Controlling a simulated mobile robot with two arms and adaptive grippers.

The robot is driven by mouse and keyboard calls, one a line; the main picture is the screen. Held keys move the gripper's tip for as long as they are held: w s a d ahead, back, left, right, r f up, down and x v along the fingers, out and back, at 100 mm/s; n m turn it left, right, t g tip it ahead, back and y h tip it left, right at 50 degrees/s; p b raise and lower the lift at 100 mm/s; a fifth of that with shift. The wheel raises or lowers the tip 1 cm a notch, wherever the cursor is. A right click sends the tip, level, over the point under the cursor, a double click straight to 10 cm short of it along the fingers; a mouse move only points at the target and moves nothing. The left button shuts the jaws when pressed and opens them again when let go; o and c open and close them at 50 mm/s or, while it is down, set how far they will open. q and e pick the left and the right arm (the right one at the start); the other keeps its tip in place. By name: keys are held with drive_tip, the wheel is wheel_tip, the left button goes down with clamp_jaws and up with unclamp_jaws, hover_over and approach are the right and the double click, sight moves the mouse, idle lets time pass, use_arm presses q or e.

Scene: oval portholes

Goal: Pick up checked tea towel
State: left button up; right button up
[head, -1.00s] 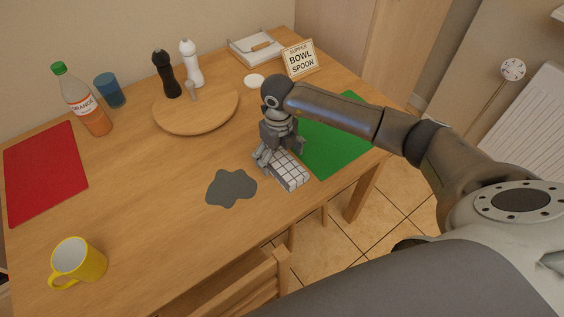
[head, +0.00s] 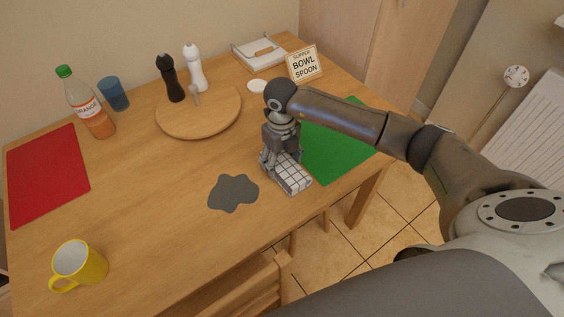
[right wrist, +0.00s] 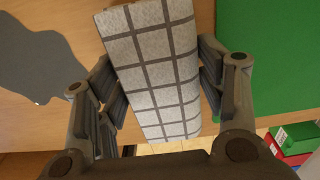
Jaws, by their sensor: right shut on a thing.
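The checked tea towel (head: 293,178) is a folded white block with a dark grid, at the table's near edge between a grey spill and a green mat. My right gripper (head: 281,163) is over its far end in the head view. In the right wrist view the towel (right wrist: 158,70) lies between the two fingers of my right gripper (right wrist: 160,85), which is shut on it from both sides. I cannot tell whether the towel is clear of the tabletop. My left gripper is not in view.
A grey spill (head: 233,192) lies left of the towel, the green mat (head: 338,145) right of it. A chair (head: 245,285) is at the near edge.

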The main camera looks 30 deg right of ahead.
sight(290, 174)
wheel_tip(290, 174, up, 2)
drive_tip(key=shift+w+r+b, duration=0.1)
drive_tip(key=shift+b, duration=0.25)
drive_tip(key=s+r, duration=0.2)
drive_tip(key=r, duration=0.1)
drive_tip(key=s+r, duration=0.3)
drive_tip(key=shift+r+b, duration=0.1)
drive_tip(key=shift+b, duration=0.2)
drive_tip(key=s+r+b, duration=0.1)
drive_tip(key=s+r, duration=0.3)
drive_tip(key=s, duration=0.5)
